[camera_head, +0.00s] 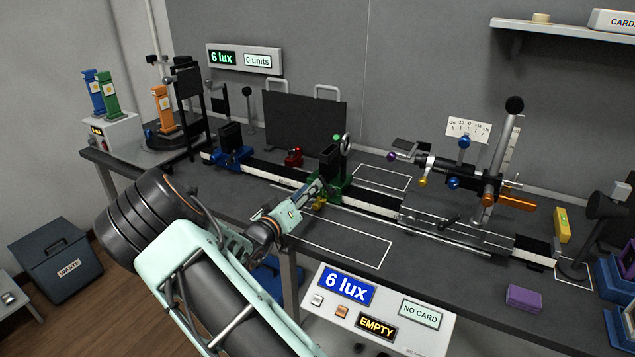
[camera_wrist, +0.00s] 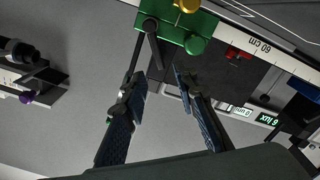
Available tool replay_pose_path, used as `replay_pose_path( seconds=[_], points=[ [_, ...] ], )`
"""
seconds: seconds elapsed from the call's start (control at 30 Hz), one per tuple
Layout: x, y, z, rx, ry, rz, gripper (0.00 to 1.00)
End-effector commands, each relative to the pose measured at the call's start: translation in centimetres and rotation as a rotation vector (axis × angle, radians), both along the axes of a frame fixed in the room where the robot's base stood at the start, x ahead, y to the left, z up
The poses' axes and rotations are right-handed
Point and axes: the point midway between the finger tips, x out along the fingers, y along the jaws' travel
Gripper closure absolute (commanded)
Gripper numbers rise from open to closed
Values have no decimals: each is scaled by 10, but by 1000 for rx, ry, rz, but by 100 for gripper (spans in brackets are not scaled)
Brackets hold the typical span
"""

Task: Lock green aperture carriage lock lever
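The green aperture carriage (camera_head: 342,190) sits on the bench rail near the middle of the head view, with a dark upright plate above it. In the wrist view the green carriage block (camera_wrist: 190,32) is at the top, with a brass knob (camera_wrist: 187,4) beside it. A thin black lever (camera_wrist: 153,45) with a round pivot hangs from its left edge. My gripper (camera_wrist: 161,82) is open, its two fingers apart below the lever's end, with nothing visible between them. In the head view my gripper (camera_head: 316,192) is close to the carriage's front left, partly hiding it.
The scale rail (camera_head: 375,203) runs across the bench. A blue carriage (camera_head: 232,158) and a small red part (camera_head: 294,156) stand left of the green one. A black panel (camera_head: 300,122) stands behind. A control box (camera_head: 375,310) is in front. Outlined bench area (camera_head: 345,240) is clear.

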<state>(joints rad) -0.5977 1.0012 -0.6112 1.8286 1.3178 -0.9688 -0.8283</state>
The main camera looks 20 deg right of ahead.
Motion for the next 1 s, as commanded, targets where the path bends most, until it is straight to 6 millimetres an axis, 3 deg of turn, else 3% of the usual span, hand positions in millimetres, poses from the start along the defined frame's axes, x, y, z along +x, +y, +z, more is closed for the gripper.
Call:
replay_pose_path(
  seconds=[0.1,0.3,0.67,0.93,1.0],
  points=[
    [14,-19,0,1,-2,-3,73],
    [29,-38,0,2,-1,-1,73],
    [33,-43,0,2,-1,0,73],
    [33,-43,0,2,-1,0,100],
    [33,-43,0,2,-1,0,100]
  ],
)
